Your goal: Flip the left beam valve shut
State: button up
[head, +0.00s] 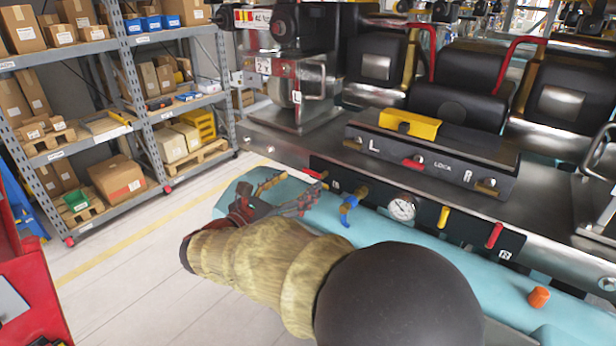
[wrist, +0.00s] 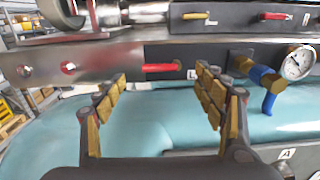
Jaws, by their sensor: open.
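The left beam valve's red lever (wrist: 160,68) points sideways on the dark front panel, just left of an "L" label. It also shows in the head view (head: 317,175), near the panel's left end. My gripper (wrist: 162,80) is open and empty, one finger on each side of the lever in the wrist view. The lever appears beyond the fingertips; I cannot tell the exact gap.
Right of the lever are a blue-handled valve (head: 349,205), a gauge (head: 402,208), a yellow lever (head: 444,216) and a red lever (head: 494,235) by an "R". A control box (head: 430,160) sits above. Shelves (head: 140,95) stand left; the floor between is clear.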

aim_at(315, 172)
jog(key=shift+x, duration=2.05)
jog(key=shift+c, duration=0.2)
jog(key=c, duration=1.1)
jog(key=shift+c, duration=0.2)
